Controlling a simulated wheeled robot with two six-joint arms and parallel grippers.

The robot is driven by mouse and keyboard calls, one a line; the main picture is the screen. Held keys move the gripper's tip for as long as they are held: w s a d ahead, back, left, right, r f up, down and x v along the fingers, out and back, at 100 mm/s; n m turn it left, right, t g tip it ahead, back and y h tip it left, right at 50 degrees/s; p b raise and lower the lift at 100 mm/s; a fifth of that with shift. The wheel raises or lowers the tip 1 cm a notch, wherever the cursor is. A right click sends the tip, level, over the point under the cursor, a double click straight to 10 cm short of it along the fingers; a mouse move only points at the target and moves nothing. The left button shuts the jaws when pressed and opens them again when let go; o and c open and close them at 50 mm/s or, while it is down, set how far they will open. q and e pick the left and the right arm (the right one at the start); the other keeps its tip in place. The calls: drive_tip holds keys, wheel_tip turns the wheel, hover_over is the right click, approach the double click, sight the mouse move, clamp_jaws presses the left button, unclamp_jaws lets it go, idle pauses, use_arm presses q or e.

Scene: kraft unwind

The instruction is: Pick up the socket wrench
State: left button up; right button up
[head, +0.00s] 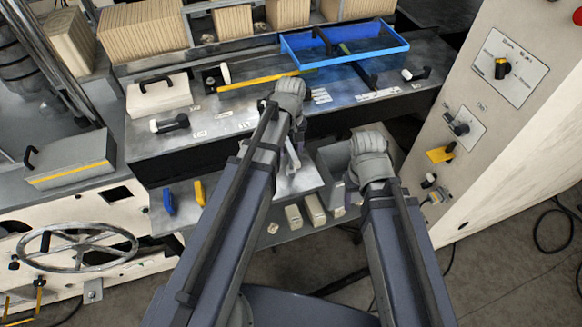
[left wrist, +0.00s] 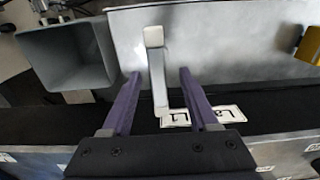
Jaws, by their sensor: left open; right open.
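A pale grey bar with a thicker, squared end, which looks like the socket wrench (left wrist: 155,65), shows in the left wrist view between the two fingers of my left gripper (left wrist: 160,75). The fingers are open, one on each side of it, with a gap to both. In the head view a pale metal piece, likely the same wrench (head: 292,158), shows just below my left gripper (head: 288,92), whose fingers are mostly hidden by the wrist. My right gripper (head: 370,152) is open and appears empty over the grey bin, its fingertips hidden.
An open grey bin (left wrist: 70,58) stands beside the wrench. A blue divided tray (head: 340,62) lies on the bench behind. A grey shelf (head: 285,240) holds blue, yellow and pale blocks. A white cabinet (head: 500,110) with knobs rises at the right.

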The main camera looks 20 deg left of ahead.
use_arm(q)
drive_tip(key=b, duration=0.5)
hover_over(291, 169)
drive_tip(key=f, duration=0.5)
drive_tip(key=shift+w+a+f, duration=0.1)
drive_tip(key=shift+w, duration=0.2)
clamp_jaws()
